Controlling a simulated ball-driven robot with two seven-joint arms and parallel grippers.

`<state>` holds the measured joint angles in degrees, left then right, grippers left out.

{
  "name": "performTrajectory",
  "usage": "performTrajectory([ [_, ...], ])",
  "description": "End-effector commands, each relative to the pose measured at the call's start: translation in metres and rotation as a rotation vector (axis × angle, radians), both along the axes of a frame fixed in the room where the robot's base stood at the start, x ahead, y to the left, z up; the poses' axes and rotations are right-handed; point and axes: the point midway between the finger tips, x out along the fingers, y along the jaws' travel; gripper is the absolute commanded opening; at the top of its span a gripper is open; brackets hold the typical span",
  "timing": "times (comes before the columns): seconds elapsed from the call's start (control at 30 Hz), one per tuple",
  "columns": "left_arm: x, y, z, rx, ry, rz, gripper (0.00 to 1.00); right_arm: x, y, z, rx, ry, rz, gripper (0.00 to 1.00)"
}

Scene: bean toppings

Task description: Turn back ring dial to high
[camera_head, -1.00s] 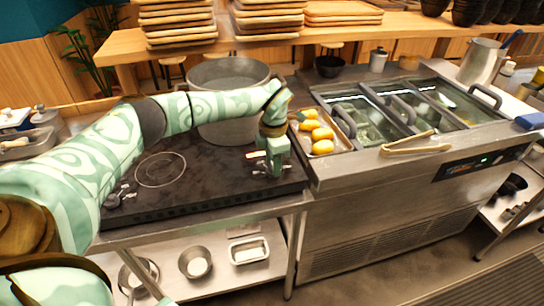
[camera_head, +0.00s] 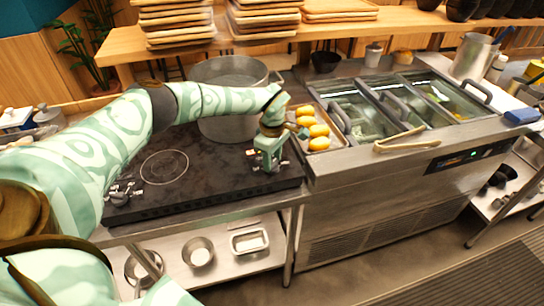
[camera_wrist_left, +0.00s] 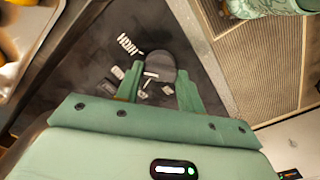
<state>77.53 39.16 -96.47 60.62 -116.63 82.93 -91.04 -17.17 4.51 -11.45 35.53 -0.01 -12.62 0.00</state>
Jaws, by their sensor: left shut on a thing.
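The stove (camera_head: 190,190) is a black cooktop with a large metal pot (camera_head: 228,125) at its back right and a ring marking at its left. My left gripper (camera_head: 270,165) reaches down over the right dial cluster. In the left wrist view, a dark round dial (camera_wrist_left: 166,62) with silver marks lies at the fingertips of the left gripper (camera_wrist_left: 160,85). The fingers stand on either side of the dial and are shut on it. White lettering (camera_wrist_left: 128,45) shows beside the dial. The head view hides most of this dial behind the gripper. My right gripper is out of view.
Another dial cluster (camera_head: 122,190) is at the stove's left. A tray of yellow food (camera_head: 318,130) and a steel topping counter (camera_head: 400,185) with tongs (camera_head: 400,140) stand close at right. Bowls (camera_head: 198,252) sit on the shelf below.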

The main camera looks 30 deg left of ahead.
Motion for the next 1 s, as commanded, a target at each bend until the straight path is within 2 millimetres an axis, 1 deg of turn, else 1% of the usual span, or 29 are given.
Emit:
performTrajectory([
  [0.2, 0.0008, -0.0004, 0.0012, 0.000, -0.002, -0.160, 0.15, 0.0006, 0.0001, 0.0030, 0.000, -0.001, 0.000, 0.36],
  [0.4, 0.0008, -0.0006, 0.0008, -0.001, -0.003, -0.261, 0.15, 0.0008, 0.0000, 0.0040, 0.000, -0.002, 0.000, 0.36],
  [0.6, 0.0005, -0.0005, 0.0004, 0.000, -0.002, -0.317, 0.15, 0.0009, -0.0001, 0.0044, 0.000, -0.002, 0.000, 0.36],
  [1.0, 0.0004, -0.0006, 0.0002, -0.001, -0.001, -0.336, 0.15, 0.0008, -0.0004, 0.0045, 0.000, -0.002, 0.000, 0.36],
])
